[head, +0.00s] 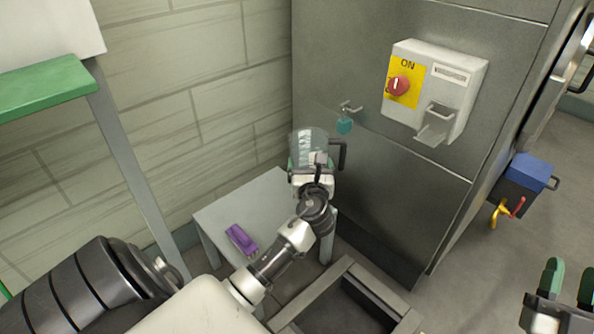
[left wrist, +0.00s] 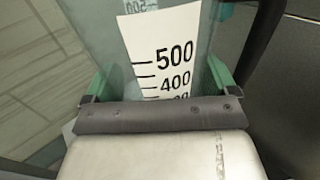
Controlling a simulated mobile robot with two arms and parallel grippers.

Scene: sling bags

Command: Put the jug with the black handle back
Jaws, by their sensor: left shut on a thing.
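A clear jug (head: 309,147) with a black handle (head: 343,154) is upright in the middle of the head view, beside the grey metal cabinet. My left gripper (head: 310,167) is shut on it, and the handle points right. In the left wrist view the jug (left wrist: 225,50) fills the space between the green fingertips, and its white scale reads 500 and 400. The jug's base is hidden behind my gripper, so I cannot tell whether it touches anything. My right gripper (head: 571,285) is at the bottom right corner, open and empty.
A small grey table (head: 213,209) stands below with a purple object (head: 241,239) on it. The cabinet (head: 340,60) carries a teal item on a hook (head: 344,126) and a white switch box (head: 457,77). A blue-topped container with a tap (head: 526,175) is at right. A frame (head: 345,290) stands in front.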

